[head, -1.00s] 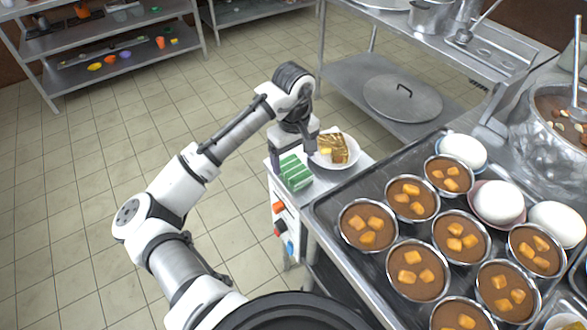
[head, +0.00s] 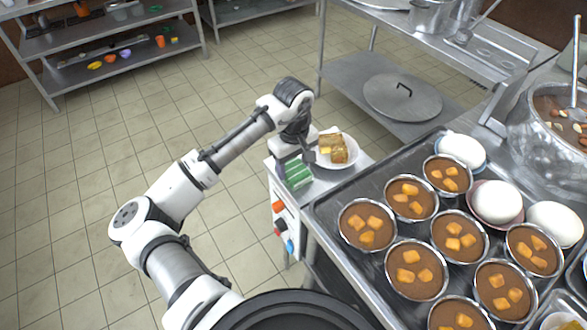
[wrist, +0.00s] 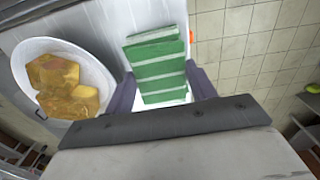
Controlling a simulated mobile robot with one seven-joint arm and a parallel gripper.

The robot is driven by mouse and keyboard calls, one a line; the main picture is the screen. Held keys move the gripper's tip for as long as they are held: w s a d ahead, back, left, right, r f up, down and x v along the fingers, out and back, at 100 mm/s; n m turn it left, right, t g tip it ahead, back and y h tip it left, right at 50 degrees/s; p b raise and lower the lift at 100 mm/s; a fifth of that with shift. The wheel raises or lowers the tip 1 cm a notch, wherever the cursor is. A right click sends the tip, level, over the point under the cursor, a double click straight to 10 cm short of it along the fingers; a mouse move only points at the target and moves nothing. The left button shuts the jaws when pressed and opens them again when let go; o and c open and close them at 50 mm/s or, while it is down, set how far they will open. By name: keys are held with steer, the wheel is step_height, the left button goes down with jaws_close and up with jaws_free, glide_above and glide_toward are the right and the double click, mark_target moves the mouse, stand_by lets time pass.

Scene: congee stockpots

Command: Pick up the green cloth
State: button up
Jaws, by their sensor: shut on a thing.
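The green cloth (head: 296,174) has pale stripes and lies folded on the small metal side surface at the left end of the counter. It also shows in the wrist view (wrist: 160,68), upright in the picture between the two fingers. My gripper (head: 291,166) is lowered over the cloth from above. In the wrist view my gripper (wrist: 162,92) has a finger on each side of the cloth's near part, shut on it. The cloth seems to rest on the surface still; a gap beneath it cannot be made out.
A white plate (head: 350,160) with golden cake pieces (head: 333,148) stands close to the right of the cloth. A dark tray (head: 325,211) with several bowls of brown congee is further right. Coloured knobs (head: 279,207) are on the front below. Open tiled floor lies left.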

mark_target(293, 167)
steer(key=shift+r, duration=0.1)
step_height(293, 167, up, 20)
steer(key=b, duration=0.1)
stand_by(0.4)
steer(key=o, duration=0.5)
steer(key=shift+c, duration=0.2)
steer(key=c, duration=0.4)
